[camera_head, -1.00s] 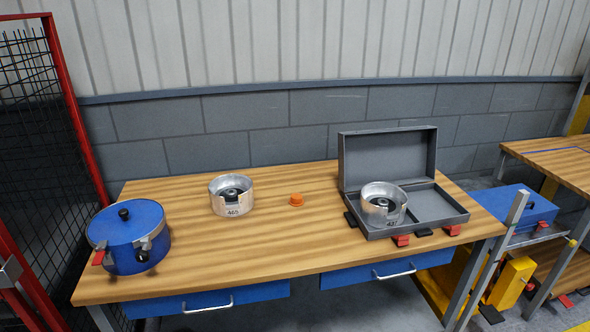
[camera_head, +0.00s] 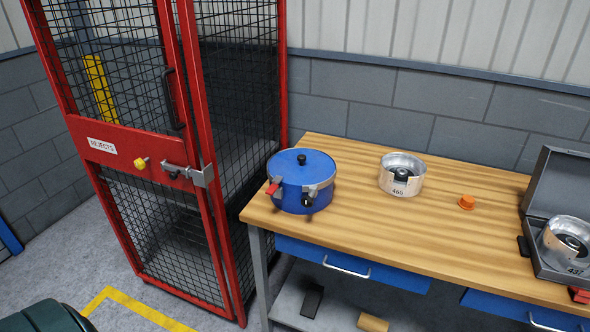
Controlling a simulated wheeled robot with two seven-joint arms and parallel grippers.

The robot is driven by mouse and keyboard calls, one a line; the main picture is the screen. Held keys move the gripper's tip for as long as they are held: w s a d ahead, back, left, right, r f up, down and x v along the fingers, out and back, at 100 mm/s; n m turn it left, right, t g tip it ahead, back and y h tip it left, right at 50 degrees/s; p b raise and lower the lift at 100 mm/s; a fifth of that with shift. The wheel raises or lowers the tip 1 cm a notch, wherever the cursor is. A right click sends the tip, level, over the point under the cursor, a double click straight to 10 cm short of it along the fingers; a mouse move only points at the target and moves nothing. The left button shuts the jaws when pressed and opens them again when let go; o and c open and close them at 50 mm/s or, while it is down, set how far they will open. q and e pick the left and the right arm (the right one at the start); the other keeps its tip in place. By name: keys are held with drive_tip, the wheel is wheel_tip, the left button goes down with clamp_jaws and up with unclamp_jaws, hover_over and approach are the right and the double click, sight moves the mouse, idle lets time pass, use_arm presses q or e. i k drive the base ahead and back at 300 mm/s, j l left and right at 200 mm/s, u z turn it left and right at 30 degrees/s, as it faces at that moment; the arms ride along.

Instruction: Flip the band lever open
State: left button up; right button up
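A blue round drum with a lid and black knob (camera_head: 301,181) stands at the left end of the wooden table. A metal band clamp runs around it. A red-tipped band lever (camera_head: 273,188) sits on its front left side, close against the drum. A dark knob or fitting (camera_head: 308,199) shows on the front right of the band. Whether the lever is latched is too small to tell. Neither of my grippers is in view.
On the wooden table (camera_head: 370,232) stand a metal cup marked 460 (camera_head: 402,187), an orange cap (camera_head: 467,202) and an open grey case (camera_head: 533,212) holding another cup (camera_head: 567,262). A red mesh reject cage (camera_head: 140,175) stands left of the table. Floor in front is marked yellow.

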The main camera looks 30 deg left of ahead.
sight(273, 189)
drive_tip(key=u, duration=1.15)
drive_tip(key=i+j+u, duration=0.1)
drive_tip(key=i+u, duration=0.2)
drive_tip(key=i, duration=0.15)
